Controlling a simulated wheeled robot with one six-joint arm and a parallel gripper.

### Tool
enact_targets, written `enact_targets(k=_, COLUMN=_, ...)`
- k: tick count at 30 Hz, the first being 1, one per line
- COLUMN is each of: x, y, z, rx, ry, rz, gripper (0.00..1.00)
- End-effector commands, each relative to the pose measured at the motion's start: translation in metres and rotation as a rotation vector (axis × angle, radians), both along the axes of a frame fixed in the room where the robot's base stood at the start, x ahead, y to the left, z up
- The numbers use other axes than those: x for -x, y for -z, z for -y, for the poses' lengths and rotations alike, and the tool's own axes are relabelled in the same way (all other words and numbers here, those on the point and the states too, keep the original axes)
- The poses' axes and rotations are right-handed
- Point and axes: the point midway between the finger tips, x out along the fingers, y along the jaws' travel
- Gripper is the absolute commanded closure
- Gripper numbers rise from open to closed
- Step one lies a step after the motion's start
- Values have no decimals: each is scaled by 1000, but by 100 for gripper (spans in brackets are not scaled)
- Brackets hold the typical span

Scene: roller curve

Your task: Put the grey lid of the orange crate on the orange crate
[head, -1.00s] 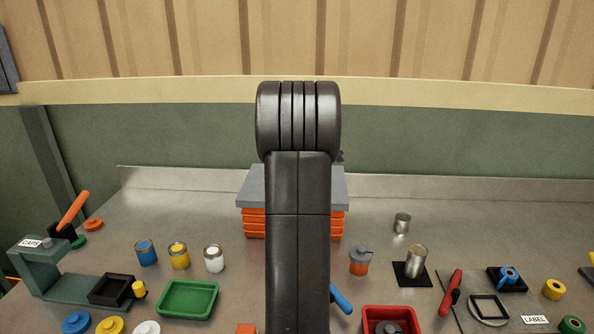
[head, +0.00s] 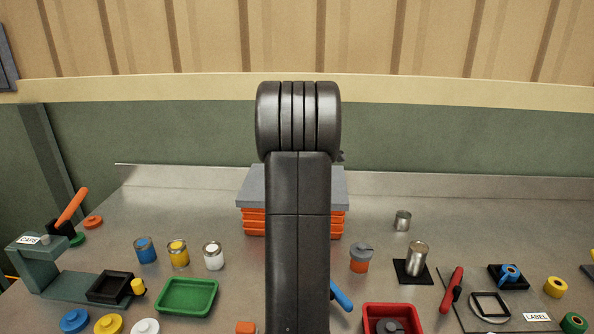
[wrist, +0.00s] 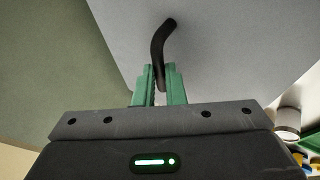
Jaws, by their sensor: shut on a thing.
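The grey lid (head: 252,187) shows on both sides of my arm in the head view, at the back middle of the bench. It looks level and is right over the orange crate (head: 254,222); whether it rests on the rim or hovers just above cannot be told. In the wrist view the lid's grey surface (wrist: 235,45) fills much of the picture, with a dark curved handle (wrist: 162,45). My gripper (wrist: 159,80) has its green fingers shut on this handle. In the head view my arm hides the gripper and the middle of lid and crate.
Blue, yellow and white cans (head: 179,253) and a green tray (head: 187,297) stand to the left. An orange-grey pot (head: 361,257), metal cans (head: 417,259) and a red bin (head: 391,313) are to the right. The bench's back left is clear.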

Motion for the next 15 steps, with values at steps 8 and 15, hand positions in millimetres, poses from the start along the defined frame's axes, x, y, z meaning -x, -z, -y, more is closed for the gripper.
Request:
enact_targets(k=8, x=0, y=2, z=0, rx=0, ry=1, rz=2, gripper=100)
enact_targets(k=15, x=0, y=5, z=0, rx=0, ry=1, rz=2, gripper=100)
